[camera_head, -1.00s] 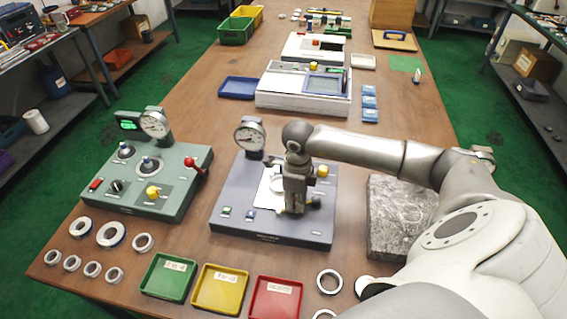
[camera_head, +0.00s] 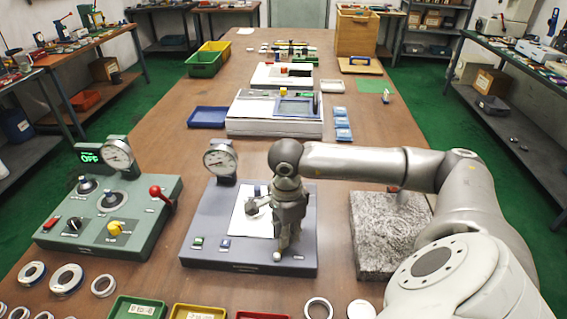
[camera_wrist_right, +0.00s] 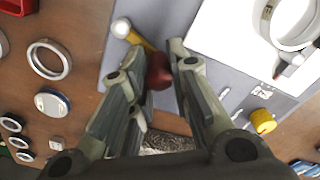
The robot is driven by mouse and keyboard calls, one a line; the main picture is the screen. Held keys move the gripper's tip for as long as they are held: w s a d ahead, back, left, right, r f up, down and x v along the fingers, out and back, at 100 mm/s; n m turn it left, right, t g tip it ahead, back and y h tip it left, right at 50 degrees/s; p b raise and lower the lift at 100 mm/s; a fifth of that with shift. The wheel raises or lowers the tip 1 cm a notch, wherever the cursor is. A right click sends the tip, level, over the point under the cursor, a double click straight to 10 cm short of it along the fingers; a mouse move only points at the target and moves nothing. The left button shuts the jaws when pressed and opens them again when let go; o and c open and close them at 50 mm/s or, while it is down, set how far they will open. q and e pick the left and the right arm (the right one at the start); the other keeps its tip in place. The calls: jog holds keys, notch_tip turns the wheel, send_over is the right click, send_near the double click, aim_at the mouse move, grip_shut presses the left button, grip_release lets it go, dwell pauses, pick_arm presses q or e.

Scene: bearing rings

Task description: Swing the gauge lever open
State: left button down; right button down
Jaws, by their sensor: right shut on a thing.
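The grey-blue gauge fixture (camera_head: 200,240) stands on the bench, with its round dial (camera_head: 220,158) at the back left. My right gripper (camera_head: 284,240) is low over the fixture's front right part. In the right wrist view, the lever's red knob (camera_wrist_right: 158,70) sits between the fingers of my right gripper (camera_wrist_right: 150,75), which is shut on it. A yellow stem with a white ball end (camera_wrist_right: 121,29) shows just beyond the knob. A metal ring (camera_wrist_right: 290,22) lies on the fixture's white plate (camera_wrist_right: 222,45). The fingers partly hide the lever. My left gripper is not in view.
A green test unit (camera_head: 105,225) with its own red-knobbed lever stands to the left. A grey stone block (camera_head: 385,235) is close on the right, under my arm. Loose rings (camera_head: 67,279) and coloured trays (camera_head: 137,308) lie along the front.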

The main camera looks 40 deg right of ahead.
dwell(0.5)
jog(key=c, duration=1.3)
grip_release()
jog(key=shift+c, duration=0.2)
notch_tip(320, 180, up, 12)
jog(key=shift+s, duration=0.1)
